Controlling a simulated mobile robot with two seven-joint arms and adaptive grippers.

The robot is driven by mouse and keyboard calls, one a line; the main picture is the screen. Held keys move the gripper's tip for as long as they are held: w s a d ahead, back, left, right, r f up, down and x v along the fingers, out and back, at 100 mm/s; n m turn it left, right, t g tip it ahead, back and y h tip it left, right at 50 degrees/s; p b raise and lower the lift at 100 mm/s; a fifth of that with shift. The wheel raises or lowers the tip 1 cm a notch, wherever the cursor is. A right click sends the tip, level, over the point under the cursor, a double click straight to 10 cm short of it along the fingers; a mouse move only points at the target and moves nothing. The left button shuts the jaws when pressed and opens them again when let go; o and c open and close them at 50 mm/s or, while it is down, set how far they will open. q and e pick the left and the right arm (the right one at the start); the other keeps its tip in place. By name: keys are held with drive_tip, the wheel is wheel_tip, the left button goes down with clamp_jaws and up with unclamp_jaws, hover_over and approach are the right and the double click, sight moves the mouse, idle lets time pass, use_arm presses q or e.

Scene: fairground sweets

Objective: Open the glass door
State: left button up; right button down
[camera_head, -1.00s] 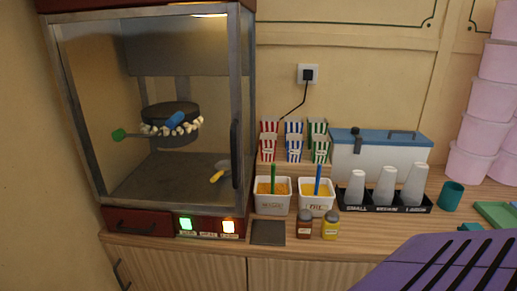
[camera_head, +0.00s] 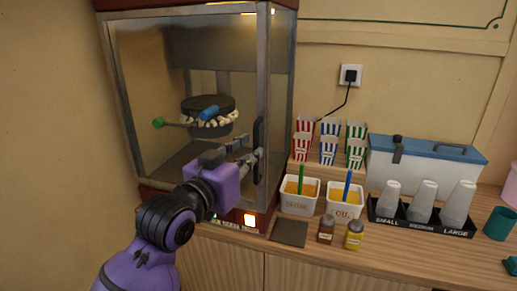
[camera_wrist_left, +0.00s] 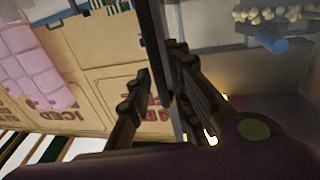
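The popcorn machine's glass door (camera_head: 150,90) is at the left in the head view and looks shut in its metal frame. Its dark upright handle (camera_head: 258,140) is on the door's right edge. My left gripper (camera_head: 249,160) reaches up from below to the handle, with its fingers apart. In the left wrist view, the dark handle (camera_wrist_left: 154,45) runs down between the two spread fingers (camera_wrist_left: 163,100); I cannot tell whether either finger touches it. My right gripper is out of view.
Inside the machine hangs a dark kettle (camera_head: 208,108) ringed with popcorn. Right of the machine stand striped boxes (camera_head: 328,148), two white tubs (camera_head: 346,205), two shakers (camera_head: 326,230) and a cup rack (camera_head: 420,228). A flat dark plate (camera_head: 289,233) lies on the counter's front.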

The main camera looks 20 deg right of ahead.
sight(254, 149)
use_arm(q)
drive_tip(key=shift+x, duration=1.65)
drive_tip(key=shift+d, duration=0.15)
drive_tip(key=shift+c, duration=0.2)
clamp_jaws()
